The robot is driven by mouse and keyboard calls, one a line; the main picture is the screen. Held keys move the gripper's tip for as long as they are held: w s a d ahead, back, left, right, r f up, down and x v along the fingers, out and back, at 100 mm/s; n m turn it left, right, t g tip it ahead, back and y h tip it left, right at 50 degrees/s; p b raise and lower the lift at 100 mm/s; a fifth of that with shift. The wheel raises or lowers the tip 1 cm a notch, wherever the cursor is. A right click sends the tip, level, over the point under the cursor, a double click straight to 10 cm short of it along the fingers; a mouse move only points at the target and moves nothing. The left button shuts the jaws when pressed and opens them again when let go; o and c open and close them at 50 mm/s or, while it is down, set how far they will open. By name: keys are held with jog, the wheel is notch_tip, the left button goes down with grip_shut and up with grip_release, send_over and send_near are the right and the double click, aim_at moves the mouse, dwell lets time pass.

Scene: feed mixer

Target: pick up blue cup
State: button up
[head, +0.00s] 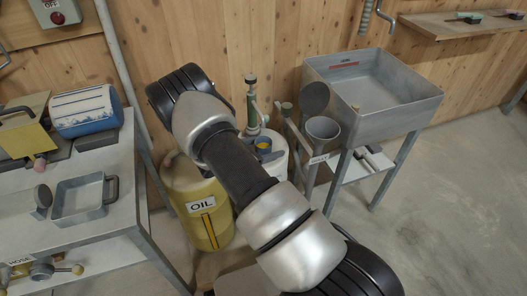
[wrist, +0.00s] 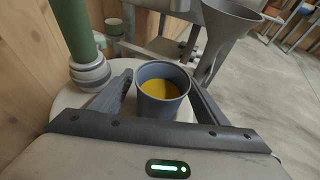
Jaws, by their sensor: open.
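The blue-grey cup (wrist: 150,107) with yellow contents stands upright on the white round top of a drum (wrist: 68,100). My gripper (wrist: 161,88) is open, with one dark finger on each side of the cup. Whether either finger touches the cup I cannot tell. In the head view the cup (head: 262,142) shows small beyond my arm, which hides much of the drum.
A green pump (wrist: 75,30) rises left of the cup, and a grey funnel (wrist: 228,25) stands to its right. A yellow oil drum (head: 190,185), a metal sink (head: 350,110) and a left workbench (head: 120,200) surround the spot. Floor at right is clear.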

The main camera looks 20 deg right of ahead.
jog(key=shift+x, duration=0.9)
jog(key=c, duration=1.3)
jog(key=shift+r, duration=0.15)
